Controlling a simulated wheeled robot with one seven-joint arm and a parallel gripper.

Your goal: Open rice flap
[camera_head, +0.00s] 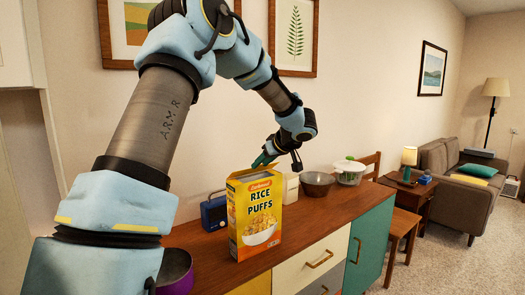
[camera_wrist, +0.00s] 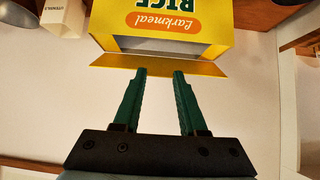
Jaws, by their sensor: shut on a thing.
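The yellow Rice Puffs box (camera_head: 255,222) stands upright on the wooden top, its front facing the head camera. In the wrist view its printed front (camera_wrist: 165,20) appears upside down at the top. The rice flap (camera_wrist: 160,65) is raised from the rim, with a grey gap into the box beside it. My gripper (camera_head: 264,160) is above the back of the box. In the wrist view, the green fingertips (camera_wrist: 160,73) meet the flap's free edge with a gap between them, and I take them as shut on the flap. The exact contact is hard to see.
A purple pot (camera_head: 175,272) is at the front left. The right end of the wooden top (camera_head: 350,206) is clear.

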